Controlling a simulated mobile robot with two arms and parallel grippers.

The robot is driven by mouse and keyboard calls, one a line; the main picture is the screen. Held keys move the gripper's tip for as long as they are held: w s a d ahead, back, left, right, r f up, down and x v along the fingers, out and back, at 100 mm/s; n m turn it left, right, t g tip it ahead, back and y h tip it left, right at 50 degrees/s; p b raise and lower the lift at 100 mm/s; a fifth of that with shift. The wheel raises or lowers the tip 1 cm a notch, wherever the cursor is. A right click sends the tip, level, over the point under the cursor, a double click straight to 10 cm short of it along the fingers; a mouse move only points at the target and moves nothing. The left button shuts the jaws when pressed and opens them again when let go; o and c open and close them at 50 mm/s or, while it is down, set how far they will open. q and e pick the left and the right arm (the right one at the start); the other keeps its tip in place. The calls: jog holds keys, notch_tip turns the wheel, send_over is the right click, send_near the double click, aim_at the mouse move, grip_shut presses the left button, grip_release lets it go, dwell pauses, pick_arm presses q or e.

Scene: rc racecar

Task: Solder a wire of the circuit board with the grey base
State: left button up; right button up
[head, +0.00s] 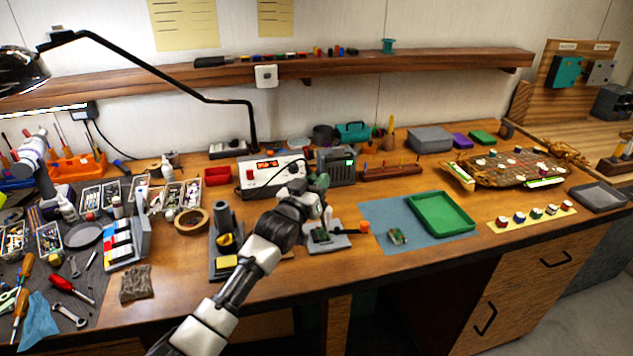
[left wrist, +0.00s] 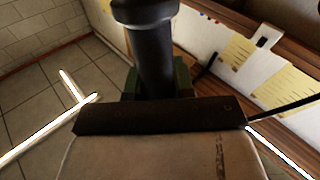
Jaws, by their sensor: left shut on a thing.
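My left gripper (head: 318,190) is above the workbench, in front of the soldering station (head: 272,174). It is shut on a dark cylindrical handle (left wrist: 150,45), which looks like the soldering iron. The handle stands between the green-edged fingers in the left wrist view; its tip cannot be made out. The circuit board with the grey base (head: 342,242) lies just below the gripper, partly hidden by the arm and hand. Whether the iron touches the board cannot be told. The iron stand (head: 222,222) with a yellow sponge is left of my arm. My right gripper is not in view.
A second small green board (head: 397,237) lies on the blue mat (head: 388,212) beside a green tray (head: 442,213). An orange block (head: 364,227) is right of the grey base. Tools and part boxes crowd the left side. A lamp arm (head: 160,75) hangs over the back.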

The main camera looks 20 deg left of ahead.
pick_arm(q)
notch_tip(320, 180, up, 6)
jog(key=p, duration=0.5)
dwell(0.5)
jog(key=shift+a, duration=0.15)
